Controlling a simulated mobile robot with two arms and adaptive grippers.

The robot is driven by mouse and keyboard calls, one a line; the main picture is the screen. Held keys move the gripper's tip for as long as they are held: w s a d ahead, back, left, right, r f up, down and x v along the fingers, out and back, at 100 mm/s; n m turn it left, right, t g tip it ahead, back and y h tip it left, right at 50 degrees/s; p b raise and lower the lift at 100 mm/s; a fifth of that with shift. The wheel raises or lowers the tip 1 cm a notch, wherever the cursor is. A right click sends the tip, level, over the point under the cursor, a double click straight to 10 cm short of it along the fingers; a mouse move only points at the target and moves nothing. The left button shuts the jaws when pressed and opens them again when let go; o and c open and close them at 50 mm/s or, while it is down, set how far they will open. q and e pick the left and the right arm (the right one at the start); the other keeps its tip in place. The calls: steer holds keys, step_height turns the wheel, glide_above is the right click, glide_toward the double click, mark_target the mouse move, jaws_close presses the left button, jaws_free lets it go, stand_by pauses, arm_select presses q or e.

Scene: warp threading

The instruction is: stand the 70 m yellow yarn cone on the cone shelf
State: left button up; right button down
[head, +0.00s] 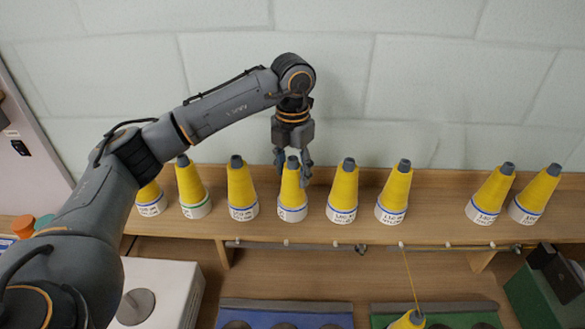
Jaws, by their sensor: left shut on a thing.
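My left gripper (293,170) reaches down from above and is shut on the upper part of a yellow yarn cone (291,195). This cone is upright over the wooden cone shelf (434,213), in line with its neighbours. Its white base looks level with theirs, but I cannot tell for sure whether it bears on the shelf. Its label is too small to read, so the length is not clear. My right gripper is out of view.
Several similar yellow cones stand along the shelf, close on both sides, including one to the left (241,190) and one to the right (343,192). A wider gap lies farther right. Below, another cone (406,321) has yarn running up to a rail (300,244).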

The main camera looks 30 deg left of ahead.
mark_target(293, 158)
arm_select(q)
steer(key=o, duration=1)
steer(key=shift+r, duration=0.1)
step_height(293, 158, up, 5)
steer(key=shift+r+b, duration=0.1)
steer(key=shift+b, duration=0.85)
step_height(293, 158, up, 7)
steer(key=shift+f, duration=0.1)
